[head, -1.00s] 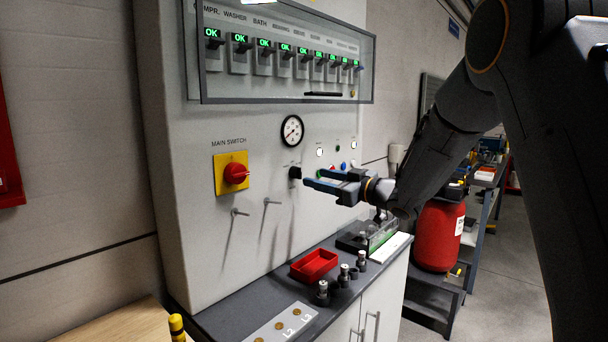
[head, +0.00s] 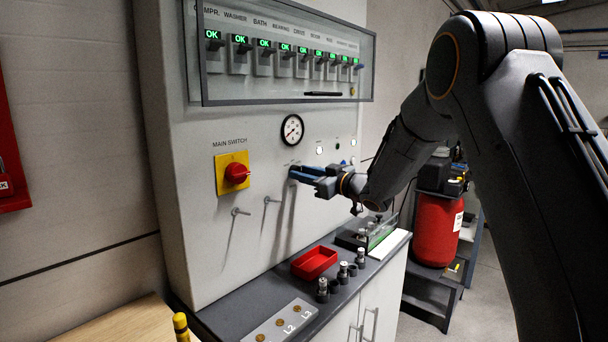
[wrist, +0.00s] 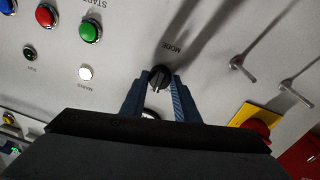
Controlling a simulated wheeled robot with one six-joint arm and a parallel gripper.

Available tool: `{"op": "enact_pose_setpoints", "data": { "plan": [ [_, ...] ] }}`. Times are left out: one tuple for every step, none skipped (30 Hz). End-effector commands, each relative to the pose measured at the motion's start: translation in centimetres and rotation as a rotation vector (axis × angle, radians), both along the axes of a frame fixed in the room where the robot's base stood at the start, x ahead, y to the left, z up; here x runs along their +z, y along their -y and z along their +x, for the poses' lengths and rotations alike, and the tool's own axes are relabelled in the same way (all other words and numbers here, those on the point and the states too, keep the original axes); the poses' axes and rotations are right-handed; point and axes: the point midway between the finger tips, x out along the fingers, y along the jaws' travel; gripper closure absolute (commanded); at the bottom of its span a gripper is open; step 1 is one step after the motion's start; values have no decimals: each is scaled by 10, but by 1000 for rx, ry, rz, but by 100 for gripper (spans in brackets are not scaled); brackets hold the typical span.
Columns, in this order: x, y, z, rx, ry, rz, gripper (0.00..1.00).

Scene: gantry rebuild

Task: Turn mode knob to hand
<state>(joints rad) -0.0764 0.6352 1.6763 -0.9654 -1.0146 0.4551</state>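The mode knob (wrist: 160,77) is a small black knob on the grey panel, below an upside-down MODE label in the wrist view. My gripper (wrist: 161,79) has its two blue fingers at the panel, one on each side of the knob. I cannot tell whether the fingertips press on the knob or leave a thin gap. In the head view my gripper (head: 292,173) reaches the panel below the gauge and hides the knob. The position labels around the knob are not readable.
Green (wrist: 90,31) and red (wrist: 46,15) buttons and a white lamp (wrist: 86,72) lie left of the knob in the wrist view. Two toggle levers (wrist: 243,67) and the red main switch (head: 236,173) lie on the other side. A red tray (head: 314,263) stands on the counter below.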

Motion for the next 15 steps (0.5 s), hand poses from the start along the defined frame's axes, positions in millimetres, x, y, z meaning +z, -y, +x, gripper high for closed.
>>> {"op": "enact_pose_setpoints", "data": {
  "plan": [
    [0, 0, 0, 0, 0, 0, 89],
    [0, 0, 0, 0, 0, 0, 94],
    [0, 0, 0, 0, 0, 0, 94],
    [0, 0, 0, 0, 0, 0, 94],
    [0, 0, 0, 0, 1, -1, 94],
    [0, 0, 0, 0, 2, -2, 94],
    [-1, 0, 0, 0, 5, -4, 94],
    [-1, 0, 0, 0, 8, -7, 94],
    [-1, 0, 0, 0, 14, -11, 94],
    [-1, 0, 0, 0, 20, -16, 94],
    [-2, 0, 0, 0, 28, -22, 94],
    [-2, 0, 0, 1, 39, -30, 94],
    [-2, 0, 0, 1, 49, -38, 94],
    [-2, 0, 0, 1, 62, -48, 94],
    [-2, 0, 0, 1, 79, -62, 94]
  ]
}}
